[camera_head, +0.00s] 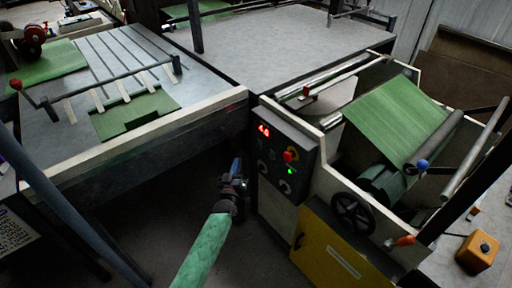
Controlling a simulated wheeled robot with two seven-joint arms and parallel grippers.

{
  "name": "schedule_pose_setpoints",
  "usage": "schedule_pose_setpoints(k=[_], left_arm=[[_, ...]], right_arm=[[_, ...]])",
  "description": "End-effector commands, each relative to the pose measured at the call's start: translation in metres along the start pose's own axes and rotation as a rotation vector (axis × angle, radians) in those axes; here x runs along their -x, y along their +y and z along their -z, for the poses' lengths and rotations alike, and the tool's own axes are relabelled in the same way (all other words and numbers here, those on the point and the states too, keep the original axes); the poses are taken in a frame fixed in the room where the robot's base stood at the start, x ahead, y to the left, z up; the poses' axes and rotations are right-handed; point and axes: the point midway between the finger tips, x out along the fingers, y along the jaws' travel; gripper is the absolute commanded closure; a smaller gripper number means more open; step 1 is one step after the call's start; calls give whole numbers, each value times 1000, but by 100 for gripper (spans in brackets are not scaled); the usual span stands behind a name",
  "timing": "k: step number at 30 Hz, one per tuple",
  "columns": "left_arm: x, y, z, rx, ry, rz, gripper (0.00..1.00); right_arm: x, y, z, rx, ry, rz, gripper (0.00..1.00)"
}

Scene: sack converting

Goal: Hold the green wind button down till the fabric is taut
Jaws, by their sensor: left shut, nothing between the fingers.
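The control panel (272,146) is a dark box on the front of the machine, with a red lit display (264,130) that seems to read 4.0. A small bright green button or light (290,171) sits below a red knob (289,156) on a yellow surround. The green fabric (395,118) slopes over the machine to the rollers at right and looks smooth; its tension is hard to judge. My left gripper (236,170) is shut and empty, left of the panel and apart from the green spot. My right gripper is not in view.
An orange button box (478,252) is at lower right. A table (210,121) with green cut pieces stands at left. Open floor lies below my gripper.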

Motion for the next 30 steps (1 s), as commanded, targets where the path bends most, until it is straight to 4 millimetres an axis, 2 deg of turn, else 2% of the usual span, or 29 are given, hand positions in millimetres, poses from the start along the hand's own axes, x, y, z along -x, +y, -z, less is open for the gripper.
schedule_pose_setpoints(k=[6,20,26,30], left_arm=[[1,-2,14,-11,73,10,100],[-2,0,12,-17,73,9,100],[-15,9,4,-17,74,8,100],[-25,15,-4,-17,73,9,100]], right_arm=[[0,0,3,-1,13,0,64],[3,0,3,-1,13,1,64],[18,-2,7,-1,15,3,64],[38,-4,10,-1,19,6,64]])
